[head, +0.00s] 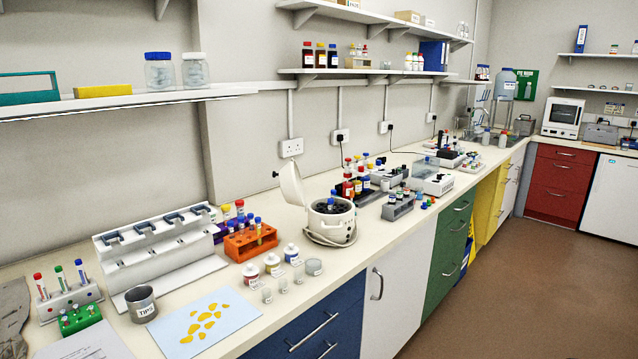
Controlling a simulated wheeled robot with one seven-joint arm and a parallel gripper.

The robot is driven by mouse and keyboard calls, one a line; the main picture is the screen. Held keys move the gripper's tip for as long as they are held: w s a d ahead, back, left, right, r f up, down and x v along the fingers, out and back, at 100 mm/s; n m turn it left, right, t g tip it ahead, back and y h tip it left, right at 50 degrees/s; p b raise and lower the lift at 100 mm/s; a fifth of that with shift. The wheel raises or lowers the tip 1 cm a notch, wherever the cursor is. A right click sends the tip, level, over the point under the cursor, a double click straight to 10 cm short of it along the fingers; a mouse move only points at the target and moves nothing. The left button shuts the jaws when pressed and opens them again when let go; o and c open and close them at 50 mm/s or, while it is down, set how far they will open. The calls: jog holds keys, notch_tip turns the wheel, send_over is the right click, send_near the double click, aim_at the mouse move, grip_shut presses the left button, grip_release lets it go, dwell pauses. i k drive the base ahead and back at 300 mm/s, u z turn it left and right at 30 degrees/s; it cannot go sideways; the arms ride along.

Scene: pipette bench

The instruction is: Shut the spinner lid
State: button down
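The spinner (331,222) is a small round white machine on the bench, near the middle of the head view. Its lid (292,184) stands open, tilted up at the spinner's back left. The dark inside shows, with a blue-capped tube (331,203) standing in it. A cable loops around the spinner's base. My gripper is not in view, and no part of my arm shows near the spinner.
An orange rack (250,241) with tubes stands left of the spinner. Small bottles and cups (290,253) stand in front of it. Racks of coloured tubes (352,186) stand close behind and right. A shelf (365,71) hangs above the bench.

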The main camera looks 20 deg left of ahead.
aim_at(290, 181)
jog(key=i, duration=0.8)
jog(key=u, duration=1)
jog(key=i, duration=0.65)
jog(key=u, duration=0.6)
